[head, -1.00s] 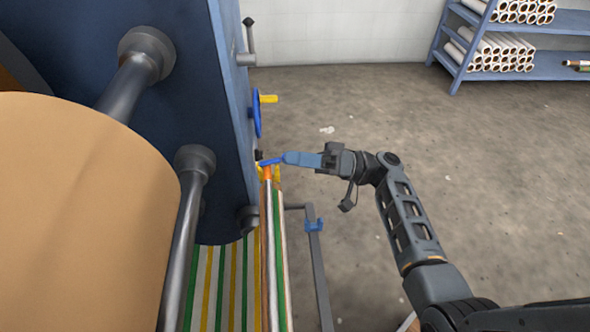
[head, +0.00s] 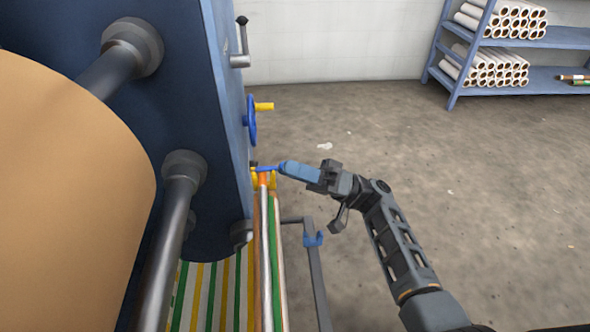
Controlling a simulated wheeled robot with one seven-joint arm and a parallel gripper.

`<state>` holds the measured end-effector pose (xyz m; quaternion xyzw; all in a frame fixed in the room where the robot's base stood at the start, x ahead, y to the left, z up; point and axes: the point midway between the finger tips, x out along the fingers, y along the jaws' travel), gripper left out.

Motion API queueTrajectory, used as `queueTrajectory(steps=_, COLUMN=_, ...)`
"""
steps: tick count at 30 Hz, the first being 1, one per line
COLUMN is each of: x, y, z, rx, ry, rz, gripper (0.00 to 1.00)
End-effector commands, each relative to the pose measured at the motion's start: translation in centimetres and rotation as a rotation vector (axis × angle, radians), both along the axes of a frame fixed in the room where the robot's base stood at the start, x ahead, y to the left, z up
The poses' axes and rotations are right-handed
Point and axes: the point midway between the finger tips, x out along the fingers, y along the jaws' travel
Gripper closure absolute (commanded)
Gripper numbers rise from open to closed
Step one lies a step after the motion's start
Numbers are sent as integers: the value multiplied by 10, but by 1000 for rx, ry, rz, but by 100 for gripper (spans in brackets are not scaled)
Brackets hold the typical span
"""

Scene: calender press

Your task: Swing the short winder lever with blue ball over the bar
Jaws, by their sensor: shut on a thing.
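The winder lever (head: 266,168) shows as a thin blue piece beside the lower edge of the blue machine frame, just above the end of the striped roll. My gripper (head: 284,168) comes in from the right and is shut on the lever's outer end. The lever's ball is not distinct and seems hidden by the fingers. Yellow and orange parts (head: 263,180) sit right below the lever. I cannot tell which part is the bar or which side of it the lever is on.
A blue handwheel with a yellow handle (head: 263,106) and a grey crank lever (head: 242,40) stick out of the machine frame (head: 225,110) above. A shelf of rolls (head: 500,75) is at the back right; open floor lies between.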

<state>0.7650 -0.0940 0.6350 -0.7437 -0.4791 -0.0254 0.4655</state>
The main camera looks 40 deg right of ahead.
Motion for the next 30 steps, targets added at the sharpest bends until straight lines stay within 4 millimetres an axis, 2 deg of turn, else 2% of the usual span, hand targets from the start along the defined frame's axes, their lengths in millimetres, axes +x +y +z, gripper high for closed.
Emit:
queueTrajectory(steps=2, x=2, y=0, z=0, rx=0, ry=3, rz=-2, gripper=100)
queueTrajectory(steps=3, x=2, y=0, z=0, rx=0, ry=3, rz=-2, gripper=79)
queueTrajectory(steps=10, x=1, y=0, z=0, rx=-1, ry=2, rz=0, gripper=58)
queueTrajectory(steps=20, x=-3, y=-4, z=-3, rx=-2, ry=2, rz=0, gripper=58)
queueTrajectory(steps=30, x=-30, y=-40, z=-28, rx=0, ry=2, rz=-2, gripper=58)
